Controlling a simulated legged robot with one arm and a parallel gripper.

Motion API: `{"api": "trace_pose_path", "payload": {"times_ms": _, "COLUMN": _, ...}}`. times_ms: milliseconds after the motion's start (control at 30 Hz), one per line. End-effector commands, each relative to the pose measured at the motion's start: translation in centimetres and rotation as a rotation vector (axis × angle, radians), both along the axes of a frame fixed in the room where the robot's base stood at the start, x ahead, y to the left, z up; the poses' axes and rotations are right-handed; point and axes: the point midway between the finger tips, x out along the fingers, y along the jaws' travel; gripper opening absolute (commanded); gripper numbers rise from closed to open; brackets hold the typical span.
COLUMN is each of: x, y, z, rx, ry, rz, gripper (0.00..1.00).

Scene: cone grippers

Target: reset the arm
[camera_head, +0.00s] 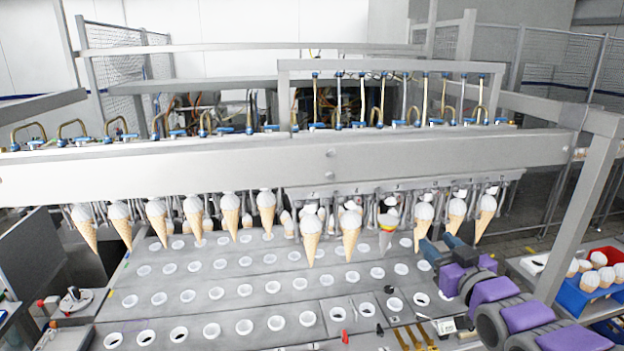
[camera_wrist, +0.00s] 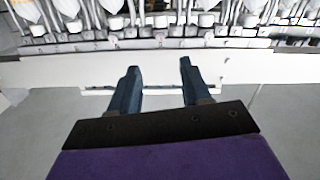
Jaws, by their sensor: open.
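My gripper (camera_head: 436,248) is at the right of the head view, at the end of my purple and grey arm, near the row of hanging cones. In the wrist view my gripper (camera_wrist: 157,72) shows two dark blue fingers spread apart with nothing between them. Ice cream cones (camera_head: 311,240) hang in a row under the long metal beam (camera_head: 330,160). One cone with a grey body and a red and yellow band (camera_head: 387,228) hangs among them, left of my gripper. A cone (camera_head: 423,217) appears just behind my fingers in the head view; I cannot tell whether they touch.
Below the cones is a grey conveyor plate (camera_head: 230,308) with rows of round holes. A blue crate (camera_head: 583,300) and a red one (camera_head: 604,254), with cones, stand at the right. A slanted metal post (camera_head: 580,215) rises right of my arm. Small tools lie at the plate's front right.

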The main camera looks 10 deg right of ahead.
Motion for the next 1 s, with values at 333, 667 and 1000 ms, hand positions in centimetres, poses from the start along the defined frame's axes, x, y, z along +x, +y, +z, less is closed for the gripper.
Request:
{"api": "trace_pose_path", "payload": {"times_ms": 333, "x": -3.1, "y": 6.4, "z": -13.5, "rx": -0.006, "ry": 0.581, "rz": -0.023, "gripper": 0.47}}
{"api": "trace_pose_path", "payload": {"times_ms": 667, "x": -16.3, "y": 12.6, "z": -22.6, "rx": 0.013, "ry": 1.193, "rz": -0.109, "gripper": 0.47}}
{"api": "trace_pose_path", "payload": {"times_ms": 1000, "x": -29.8, "y": 18.6, "z": -24.8, "rx": 0.077, "ry": 1.631, "rz": -0.145, "gripper": 0.47}}
